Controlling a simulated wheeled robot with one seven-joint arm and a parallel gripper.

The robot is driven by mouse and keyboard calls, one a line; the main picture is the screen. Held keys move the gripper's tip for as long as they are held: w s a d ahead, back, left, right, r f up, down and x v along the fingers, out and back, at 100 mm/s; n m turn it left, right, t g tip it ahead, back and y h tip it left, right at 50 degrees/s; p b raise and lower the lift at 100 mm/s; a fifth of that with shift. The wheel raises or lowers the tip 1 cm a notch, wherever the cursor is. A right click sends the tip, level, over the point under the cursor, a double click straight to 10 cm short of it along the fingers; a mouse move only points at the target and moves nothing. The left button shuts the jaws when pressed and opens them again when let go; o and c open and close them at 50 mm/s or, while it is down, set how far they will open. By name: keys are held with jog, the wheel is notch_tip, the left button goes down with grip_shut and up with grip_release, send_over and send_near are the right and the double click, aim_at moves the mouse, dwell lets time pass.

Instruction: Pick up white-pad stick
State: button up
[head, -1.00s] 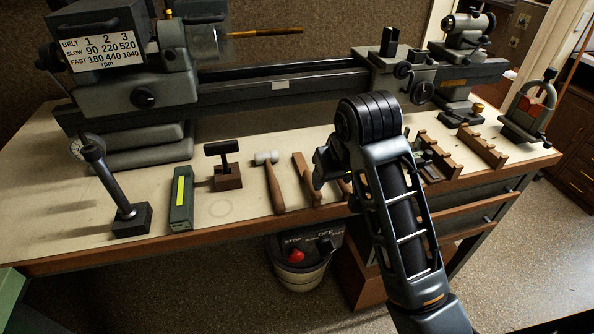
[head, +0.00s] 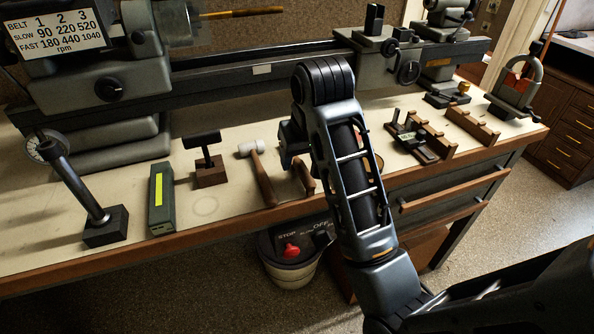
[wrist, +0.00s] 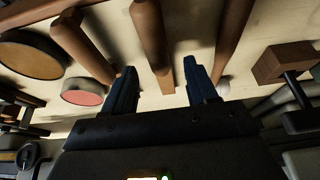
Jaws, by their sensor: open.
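My gripper (wrist: 162,88) is open and empty, pointing down over the bench. In the wrist view a wooden stick (wrist: 151,38) lies between the two fingers' lines, its end near the gap. Another wooden stick (wrist: 82,42) lies to its left. I cannot make out a white pad on either stick.
A T-handled tool on a wooden block (head: 209,172) and a green box (head: 161,200) stand left of the mallet. A pink-faced disc (wrist: 84,93) and a brown-faced disc (wrist: 30,55) lie beside the sticks. Wooden racks (head: 472,125) stand right, the lathe (head: 270,95) behind.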

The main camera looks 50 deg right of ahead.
jog(key=shift+x, duration=1.25)
jog(key=shift+c, duration=0.2)
grip_shut()
